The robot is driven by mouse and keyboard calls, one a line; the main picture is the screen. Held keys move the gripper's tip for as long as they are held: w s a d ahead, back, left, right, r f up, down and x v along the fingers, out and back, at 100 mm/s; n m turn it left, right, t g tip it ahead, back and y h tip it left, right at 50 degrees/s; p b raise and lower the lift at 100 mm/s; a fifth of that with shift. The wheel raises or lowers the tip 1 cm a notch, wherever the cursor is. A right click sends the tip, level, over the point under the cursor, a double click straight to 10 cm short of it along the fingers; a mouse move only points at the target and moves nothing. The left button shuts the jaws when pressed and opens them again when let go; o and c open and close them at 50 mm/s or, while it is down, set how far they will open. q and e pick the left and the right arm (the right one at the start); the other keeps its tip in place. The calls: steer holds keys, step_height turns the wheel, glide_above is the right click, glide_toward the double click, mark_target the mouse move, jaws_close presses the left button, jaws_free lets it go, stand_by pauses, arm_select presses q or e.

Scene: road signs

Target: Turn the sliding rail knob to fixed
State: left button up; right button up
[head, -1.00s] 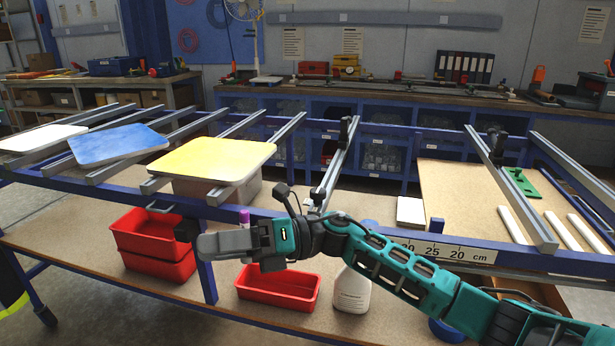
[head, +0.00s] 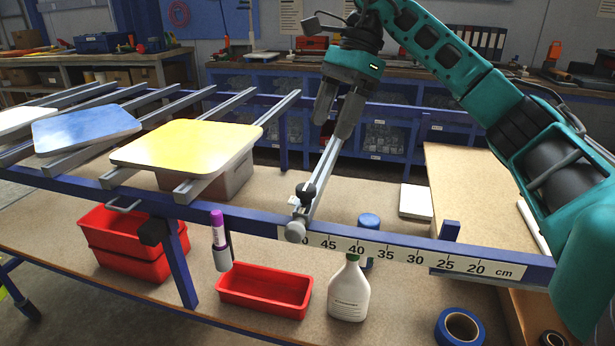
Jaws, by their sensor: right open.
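The sliding rail (head: 322,182) runs from front to back across the blue frame, near the middle of the head view. A dark knob (head: 305,193) sits on its front part, just behind a rounded grey end piece (head: 296,231). I cannot read any marking for the knob's setting. My right gripper (head: 331,127) points down over the rail's rear part, with its two grey fingers apart and nothing between them. It appears farther back than the front knob and apart from it. The gripper covers the rail's far end. My left gripper is not in view.
A centimetre scale (head: 410,256) runs along the front blue beam. Yellow (head: 188,145) and blue (head: 85,128) plates lie on rails at left. A red tray (head: 265,290), white bottle (head: 349,292) and purple-capped marker (head: 220,240) are below or near the beam. My right arm crosses the right side.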

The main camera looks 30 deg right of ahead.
mark_target(307, 186)
steer(key=b+x, duration=0.2)
steer(key=x, duration=0.9)
steer(key=shift+a+f, duration=0.25)
steer(key=shift+f, duration=0.1)
steer(key=c, duration=1.1)
